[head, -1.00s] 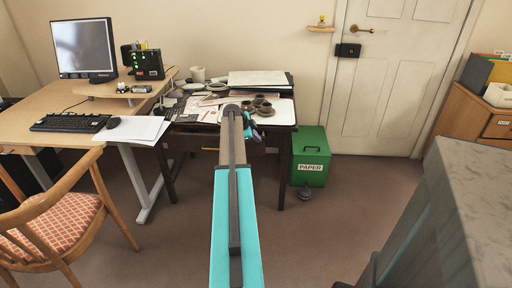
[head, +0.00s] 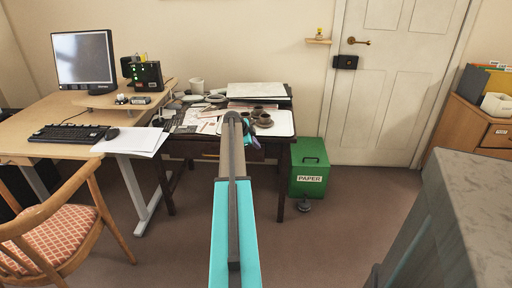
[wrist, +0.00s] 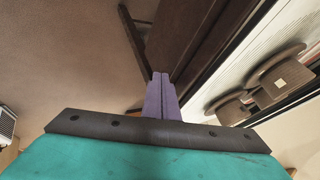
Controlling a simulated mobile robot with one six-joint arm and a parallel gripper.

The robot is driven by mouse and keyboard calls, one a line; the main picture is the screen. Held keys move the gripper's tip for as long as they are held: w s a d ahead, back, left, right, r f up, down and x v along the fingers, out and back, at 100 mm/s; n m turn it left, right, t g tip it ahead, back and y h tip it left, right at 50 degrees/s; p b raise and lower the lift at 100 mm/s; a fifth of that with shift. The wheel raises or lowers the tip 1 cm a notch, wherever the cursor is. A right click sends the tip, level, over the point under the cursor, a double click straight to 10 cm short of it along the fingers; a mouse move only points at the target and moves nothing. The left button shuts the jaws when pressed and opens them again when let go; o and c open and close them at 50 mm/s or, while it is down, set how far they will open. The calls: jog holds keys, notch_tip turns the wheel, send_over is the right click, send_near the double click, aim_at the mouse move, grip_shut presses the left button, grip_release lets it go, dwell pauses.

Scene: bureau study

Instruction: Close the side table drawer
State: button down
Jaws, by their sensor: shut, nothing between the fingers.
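The side table is dark wood with papers and brown cups on its top (head: 282,123). Its drawer front (head: 195,151) shows below the top, partly hidden behind my arm; I cannot tell how far the drawer stands out. My arm reaches straight over to the table's front. In the head view the gripper's fingers are mostly hidden behind the arm, with a bit of purple at its right. In the wrist view my gripper (wrist: 161,78) has its purple fingers together and empty, close to the dark wood of the table front (wrist: 205,35). I cannot tell whether they touch it.
A desk (head: 60,155) with monitor and keyboard stands left, a wooden chair (head: 65,215) before it. A green paper bin (head: 309,168) stands right of the side table. A grey stone-like block (head: 475,205) fills the right foreground. Carpet is clear between.

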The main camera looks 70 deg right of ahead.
jog(key=shift+a, duration=0.15)
jog(key=w+a+r, duration=0.1)
jog(key=a+r, duration=0.7)
jog(key=a, duration=0.1)
dwell(0.5)
